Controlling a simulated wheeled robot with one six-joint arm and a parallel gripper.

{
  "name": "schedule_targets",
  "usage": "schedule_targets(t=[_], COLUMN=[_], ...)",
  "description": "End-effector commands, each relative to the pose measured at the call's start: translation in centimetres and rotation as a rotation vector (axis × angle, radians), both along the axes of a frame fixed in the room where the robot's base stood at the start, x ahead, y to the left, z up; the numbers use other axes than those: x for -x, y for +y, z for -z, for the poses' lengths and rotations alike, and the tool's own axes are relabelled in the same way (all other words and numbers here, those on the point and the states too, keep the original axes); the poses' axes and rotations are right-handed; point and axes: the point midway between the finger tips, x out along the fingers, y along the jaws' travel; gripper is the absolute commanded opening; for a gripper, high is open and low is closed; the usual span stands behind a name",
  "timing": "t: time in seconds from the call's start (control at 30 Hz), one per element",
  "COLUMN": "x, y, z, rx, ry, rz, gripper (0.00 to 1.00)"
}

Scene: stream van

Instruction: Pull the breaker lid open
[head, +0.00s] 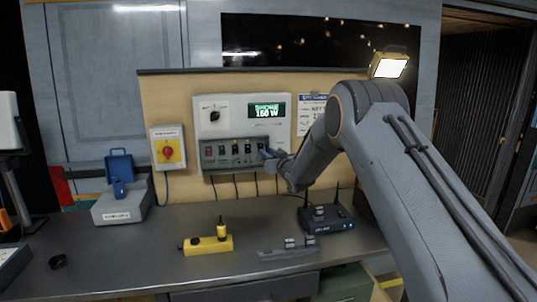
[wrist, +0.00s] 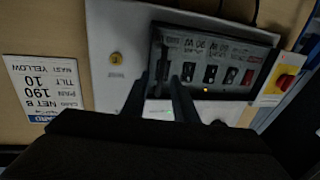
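The grey wall box (head: 212,130) has a dial, a green display reading 150 W and a lower row of breakers. A smoky breaker lid (head: 232,152) lies over this row and looks shut. In the wrist view, turned over, the lid (wrist: 222,50) spans several switches, with one small orange light. My gripper (head: 268,155) is at the right end of the lid. In the wrist view my gripper (wrist: 176,68) shows two dark fingers with a narrow gap between them, at the lid's near end. I cannot tell whether they touch it.
A yellow box with a red knob (head: 167,148) is left of the wall box. On the counter (head: 185,275) are a grey case with a blue padlock (head: 120,203), a yellow controller (head: 207,245), a grey connector strip (head: 287,251) and a black router (head: 326,218). A note (wrist: 42,85) hangs beside the box.

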Motion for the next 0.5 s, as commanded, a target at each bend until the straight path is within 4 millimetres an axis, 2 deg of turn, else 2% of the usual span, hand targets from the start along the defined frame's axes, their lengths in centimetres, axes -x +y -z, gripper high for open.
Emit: schedule_targets(t=[0.1, 0.27, 0.5], x=[0.01, 0.02, 0.03], y=[0.0, -0.01, -0.01], z=[0.01, 0.0, -0.01], rx=[0.0, 0.0, 0.0], ry=[0.0, 0.0, 0.0], rz=[0.0, 0.0, 0.0], gripper=[0.26, 0.01, 0.0])
